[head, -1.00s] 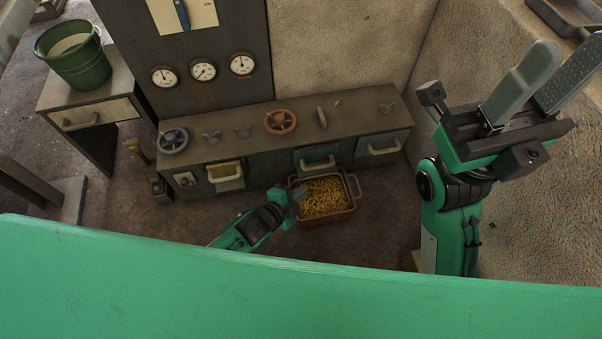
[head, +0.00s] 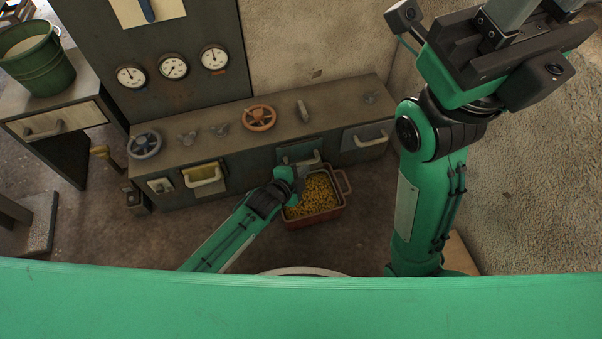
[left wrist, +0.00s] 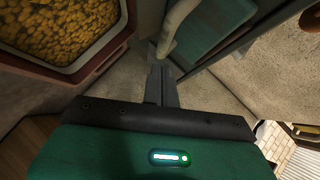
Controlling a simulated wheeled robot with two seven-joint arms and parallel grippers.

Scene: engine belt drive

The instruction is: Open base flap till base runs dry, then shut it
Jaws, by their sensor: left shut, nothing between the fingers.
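A teal flap (head: 298,151) with a pale handle (head: 309,162) is on the front of the low metal cabinet. In the left wrist view the handle (left wrist: 176,28) and flap (left wrist: 212,28) are close ahead. I cannot tell how far the flap stands open. My left gripper (head: 301,186) is shut and empty, just below the handle; its fingers (left wrist: 162,82) show near the handle's lower end in the left wrist view. A red bin (head: 318,217) of yellow grains stands below the flap. My right gripper (head: 537,14) is raised at upper right, its fingers apart and tips cut off.
An orange handwheel (head: 259,117), a grey handwheel (head: 144,144) and several small valve knobs are on the cabinet top. A green bucket (head: 40,70) stands on the side table.

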